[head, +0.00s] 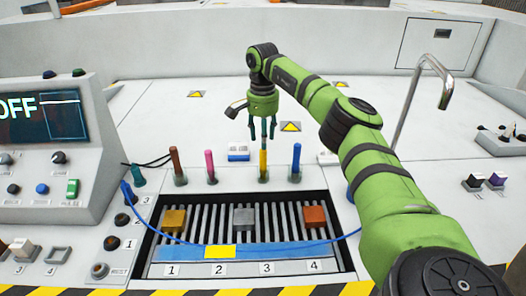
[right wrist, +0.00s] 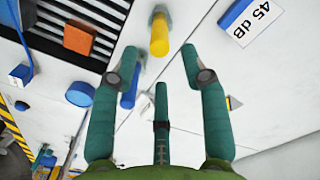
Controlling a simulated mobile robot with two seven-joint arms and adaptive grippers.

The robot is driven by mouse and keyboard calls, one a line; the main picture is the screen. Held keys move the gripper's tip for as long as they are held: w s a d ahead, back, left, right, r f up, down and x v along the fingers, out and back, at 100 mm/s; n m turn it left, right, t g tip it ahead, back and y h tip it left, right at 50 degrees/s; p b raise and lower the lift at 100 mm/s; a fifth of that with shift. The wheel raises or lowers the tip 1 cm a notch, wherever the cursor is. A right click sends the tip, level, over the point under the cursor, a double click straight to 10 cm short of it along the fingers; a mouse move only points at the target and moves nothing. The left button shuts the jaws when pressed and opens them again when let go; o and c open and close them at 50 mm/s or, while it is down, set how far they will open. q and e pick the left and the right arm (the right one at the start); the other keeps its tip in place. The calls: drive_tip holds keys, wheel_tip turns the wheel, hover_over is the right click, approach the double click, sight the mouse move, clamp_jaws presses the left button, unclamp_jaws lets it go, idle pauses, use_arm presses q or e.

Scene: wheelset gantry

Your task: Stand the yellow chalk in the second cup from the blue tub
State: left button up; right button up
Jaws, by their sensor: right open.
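The yellow chalk (head: 263,161) stands upright in a small grey cup (head: 264,178). Counting from the blue tub (right wrist: 80,94), this cup is second, after the cup with the blue chalk (head: 296,157). My right gripper (head: 262,137) is open just above the yellow chalk, fingers apart on either side of its top. In the right wrist view the yellow chalk (right wrist: 159,36) shows beyond the open fingertips, apart from both. The blue chalk (right wrist: 128,96) is partly hidden by a finger there. In the head view my right arm covers most of the tub. My left gripper is not in view.
Cups with a pink chalk (head: 210,163) and a brown chalk (head: 175,160) stand to the left. In front is a slatted tray with yellow, grey and orange blocks (head: 314,216). A blue cable (head: 160,238) loops across it. A bent metal pipe (head: 408,100) rises at right.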

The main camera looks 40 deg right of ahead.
drive_tip(key=shift+r, duration=1.6)
